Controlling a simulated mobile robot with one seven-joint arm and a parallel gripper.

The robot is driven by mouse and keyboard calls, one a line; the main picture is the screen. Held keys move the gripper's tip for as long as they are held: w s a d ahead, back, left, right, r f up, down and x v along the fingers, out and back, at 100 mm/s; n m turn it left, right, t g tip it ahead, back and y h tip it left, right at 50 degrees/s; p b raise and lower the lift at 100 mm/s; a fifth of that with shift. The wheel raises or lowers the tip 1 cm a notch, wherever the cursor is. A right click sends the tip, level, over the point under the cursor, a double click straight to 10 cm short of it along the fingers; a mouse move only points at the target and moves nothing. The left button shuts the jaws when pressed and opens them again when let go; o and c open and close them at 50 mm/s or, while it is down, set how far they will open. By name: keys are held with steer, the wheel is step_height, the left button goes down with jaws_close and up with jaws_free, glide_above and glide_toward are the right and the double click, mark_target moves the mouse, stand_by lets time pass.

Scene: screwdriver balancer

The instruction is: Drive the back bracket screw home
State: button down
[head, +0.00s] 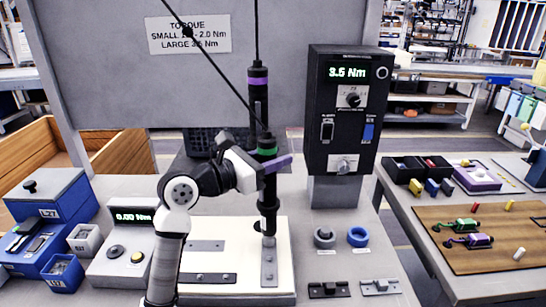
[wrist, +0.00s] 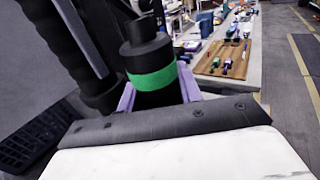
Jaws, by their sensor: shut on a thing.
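My gripper (head: 272,164) is shut around the body of the green-banded screwdriver (head: 267,198), its purple fingers on either side just below the green band. In the wrist view the green band (wrist: 152,79) shows between the fingers. The screwdriver stands upright, hanging from a cable. Its lower end is over the far end of a grey bracket plate (head: 268,270) on the white board (head: 237,255). Whether the bit touches a screw is hidden. A purple-banded screwdriver (head: 258,90) hangs just behind. The controller (head: 345,110) reads 3.5 Nm.
A torque tester (head: 122,245) reading 0.00 Nm and blue bins (head: 62,272) stand at left. A torque sign (head: 188,34) is on the back panel.

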mark_target(274, 136)
steer(key=shift+d+f+b, duration=0.15)
steer(key=shift+f+b, duration=0.15)
steer(key=shift+f, duration=0.25)
steer(key=shift+r, duration=0.1)
steer(key=shift+w+r+p, duration=0.15)
steer(key=shift+r+p, duration=0.3)
steer(key=shift+r, duration=0.35)
steer(key=shift+r+p, duration=0.85)
steer(key=shift+r, duration=1.4)
